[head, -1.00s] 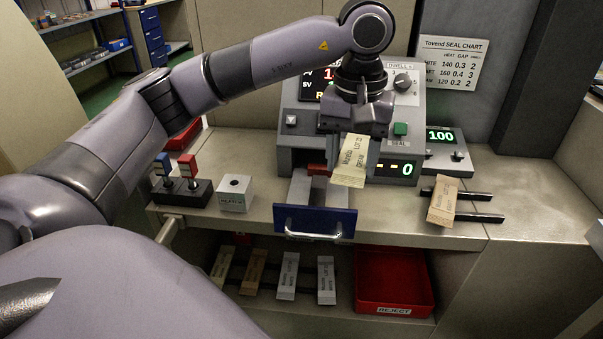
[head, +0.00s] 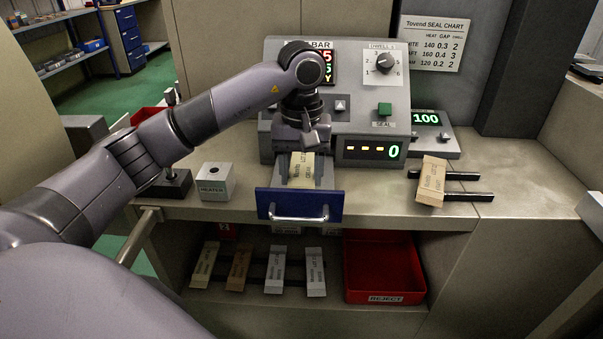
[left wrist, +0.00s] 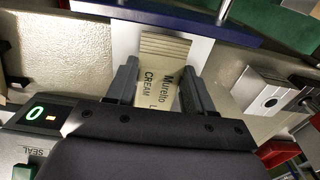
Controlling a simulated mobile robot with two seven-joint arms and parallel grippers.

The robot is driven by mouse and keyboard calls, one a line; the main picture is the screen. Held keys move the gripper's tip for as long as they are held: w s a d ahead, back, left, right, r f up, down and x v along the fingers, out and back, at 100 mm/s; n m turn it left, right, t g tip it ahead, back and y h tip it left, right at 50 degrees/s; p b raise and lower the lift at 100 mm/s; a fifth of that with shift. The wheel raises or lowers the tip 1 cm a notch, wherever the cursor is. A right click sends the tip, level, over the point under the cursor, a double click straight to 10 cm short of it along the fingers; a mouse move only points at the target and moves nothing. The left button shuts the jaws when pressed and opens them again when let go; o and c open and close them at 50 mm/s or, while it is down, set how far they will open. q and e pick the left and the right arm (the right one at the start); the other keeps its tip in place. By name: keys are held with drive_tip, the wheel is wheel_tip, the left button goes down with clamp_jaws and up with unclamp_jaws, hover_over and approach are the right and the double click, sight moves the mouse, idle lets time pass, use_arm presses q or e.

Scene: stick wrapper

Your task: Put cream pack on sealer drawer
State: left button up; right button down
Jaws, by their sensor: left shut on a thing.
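My left gripper (head: 302,152) is shut on the cream pack (head: 302,172), a pale pack printed "Muretto" and "CREAM". The pack is over the pulled-out sealer drawer (head: 268,203), behind its blue front with the silver handle. In the left wrist view, the cream pack (left wrist: 165,62) lies between the two dark fingers (left wrist: 160,88), with its ridged end toward the blue drawer front (left wrist: 180,20). I cannot tell whether the pack touches the drawer floor. The sealer (head: 370,115) stands behind. My right gripper is out of view.
Another tan pack (head: 432,178) rests on two dark rails at right. The heater block (head: 215,180) stands left of the drawer. Several packs (head: 275,270) and a red reject tray (head: 385,260) are on the shelf below.

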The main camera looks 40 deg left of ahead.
use_arm(q)
drive_tip(key=shift+f, duration=0.25)
drive_tip(key=shift+f, duration=0.2)
drive_tip(key=o, duration=1.1)
drive_tip(key=shift+r, duration=0.1)
